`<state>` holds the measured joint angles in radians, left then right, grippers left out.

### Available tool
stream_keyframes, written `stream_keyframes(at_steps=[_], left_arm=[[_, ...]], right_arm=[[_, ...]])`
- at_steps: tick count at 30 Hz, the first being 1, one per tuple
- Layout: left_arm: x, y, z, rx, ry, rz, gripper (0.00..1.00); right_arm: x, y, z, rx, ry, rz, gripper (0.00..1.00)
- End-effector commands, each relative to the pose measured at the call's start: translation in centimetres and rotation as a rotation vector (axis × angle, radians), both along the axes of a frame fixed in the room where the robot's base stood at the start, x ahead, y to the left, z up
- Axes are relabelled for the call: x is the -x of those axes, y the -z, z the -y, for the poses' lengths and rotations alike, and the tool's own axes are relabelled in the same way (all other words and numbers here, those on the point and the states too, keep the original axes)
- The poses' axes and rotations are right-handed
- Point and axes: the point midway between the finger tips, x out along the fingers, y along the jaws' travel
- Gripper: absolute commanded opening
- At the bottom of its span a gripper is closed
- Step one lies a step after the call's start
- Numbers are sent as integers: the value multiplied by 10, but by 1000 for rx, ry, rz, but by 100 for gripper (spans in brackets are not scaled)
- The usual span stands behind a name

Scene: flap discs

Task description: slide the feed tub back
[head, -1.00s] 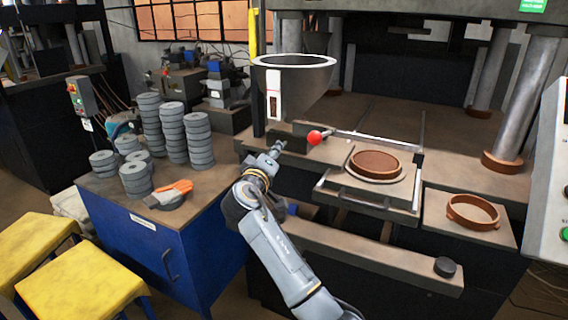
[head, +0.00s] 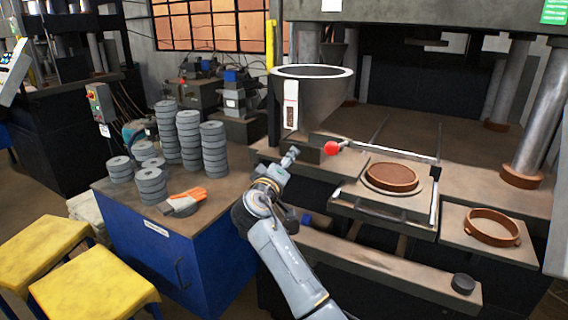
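The feed tub (head: 338,98) is a grey, wide-mouthed hopper with a pale rim and a white label plate. It stands upright at the rear left of the press table. A lever with a red ball knob (head: 331,148) sits just below and right of it. My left gripper (head: 291,154) is in front of and below the tub, to the left of the red knob, with a visible gap to the knob. It is small and seen from behind, so I cannot tell its finger opening. My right gripper is out of view.
A brown ring mould (head: 392,178) sits on a slide plate with a handle. An empty brown ring (head: 492,227) lies on the right shelf. Stacks of grey discs (head: 190,140) and orange-grey gloves (head: 184,202) occupy the blue cabinet (head: 150,245). Yellow stools (head: 95,285) stand front left.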

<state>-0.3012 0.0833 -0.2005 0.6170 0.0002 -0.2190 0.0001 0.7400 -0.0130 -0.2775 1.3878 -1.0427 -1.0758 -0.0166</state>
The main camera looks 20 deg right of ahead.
Motion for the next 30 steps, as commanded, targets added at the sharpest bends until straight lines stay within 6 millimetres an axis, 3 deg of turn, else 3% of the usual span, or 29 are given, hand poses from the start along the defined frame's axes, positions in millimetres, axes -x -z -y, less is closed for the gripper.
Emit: stream_keyframes(at_steps=[5, 18, 30], left_arm=[[-1, 0, 2, 2, -1, 3, 52], [-2, 0, 3, 3, -1, 3, 52], [-2, 0, 3, 4, -1, 3, 52]], right_arm=[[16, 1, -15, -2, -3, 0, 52], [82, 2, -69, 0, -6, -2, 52], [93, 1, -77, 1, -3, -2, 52]])
